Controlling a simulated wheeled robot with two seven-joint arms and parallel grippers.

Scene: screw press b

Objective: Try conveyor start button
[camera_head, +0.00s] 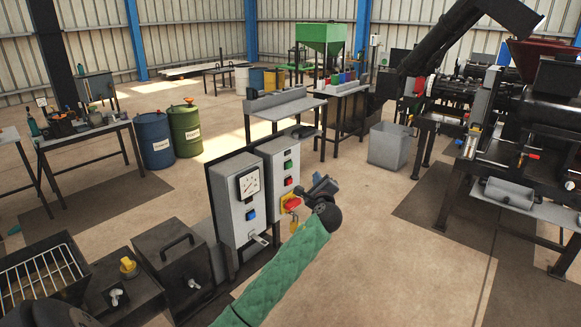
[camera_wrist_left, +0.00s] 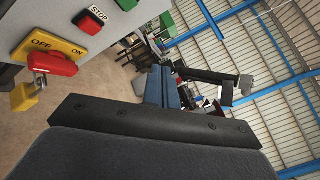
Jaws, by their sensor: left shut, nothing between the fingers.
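A grey control box (camera_head: 271,158) on a dark stand carries a green button (camera_head: 288,165), a red button (camera_head: 288,181) and a red rotary switch (camera_head: 291,201) on a yellow plate. In the left wrist view the red button is labelled STOP (camera_wrist_left: 91,19), and the yellow plate (camera_wrist_left: 52,44) reads OFF and ON. The green button (camera_wrist_left: 127,4) is partly cut off at the top there. A padlock (camera_wrist_left: 25,96) hangs by the switch. My left gripper (camera_head: 318,179) is shut and empty, just right of the box and apart from it. My right gripper is out of view.
A second grey box (camera_head: 238,185) with a gauge and a blue button stands at the left of the control box. Dark metal cases (camera_head: 172,262) are at the lower left. A large black press (camera_head: 540,110) stands at the right. Open floor (camera_head: 380,230) lies between.

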